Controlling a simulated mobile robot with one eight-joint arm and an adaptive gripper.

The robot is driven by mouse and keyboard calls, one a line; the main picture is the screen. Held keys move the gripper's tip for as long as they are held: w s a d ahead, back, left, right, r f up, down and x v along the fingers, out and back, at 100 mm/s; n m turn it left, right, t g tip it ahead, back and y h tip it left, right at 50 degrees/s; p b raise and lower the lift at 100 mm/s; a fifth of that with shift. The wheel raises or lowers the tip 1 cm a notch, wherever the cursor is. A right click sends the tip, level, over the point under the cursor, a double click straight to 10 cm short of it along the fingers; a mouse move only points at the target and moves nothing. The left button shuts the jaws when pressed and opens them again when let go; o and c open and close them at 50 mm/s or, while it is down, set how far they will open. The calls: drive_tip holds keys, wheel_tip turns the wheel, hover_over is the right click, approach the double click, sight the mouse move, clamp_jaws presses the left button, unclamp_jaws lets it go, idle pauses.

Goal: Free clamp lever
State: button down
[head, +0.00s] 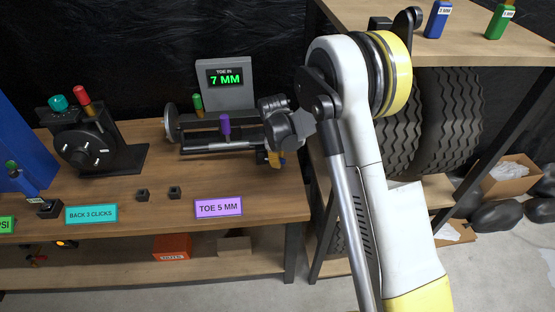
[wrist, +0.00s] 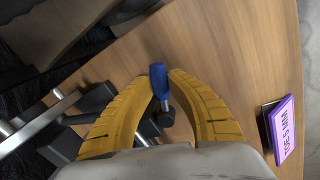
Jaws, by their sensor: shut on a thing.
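In the wrist view my gripper (wrist: 161,80) has its two yellow fingers closed about a lever with a blue handle (wrist: 158,72) and a dark lower end. I take this to be the clamp lever. In the head view my gripper (head: 276,158) is at the right end of the toe fixture (head: 225,143), mostly behind my arm's dark wrist. The lever is largely hidden there. The fixture also carries a purple knob (head: 225,124) and a green knob (head: 197,103). Its display (head: 225,78) reads "TOE IN 7 MM".
A purple card (head: 218,207) reading "TOE 5 MM" stands at the bench's front edge; it also shows in the wrist view (wrist: 287,128). A shelf with tires (head: 450,115) is at right.

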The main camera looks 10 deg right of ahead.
drive_tip(key=c, duration=1.3)
unclamp_jaws()
drive_tip(key=shift+o, duration=0.2)
wheel_tip(320, 180, up, 12)
drive_tip(key=s+a, duration=0.1)
drive_tip(key=s, duration=0.1)
drive_tip(key=shift+f, duration=0.15)
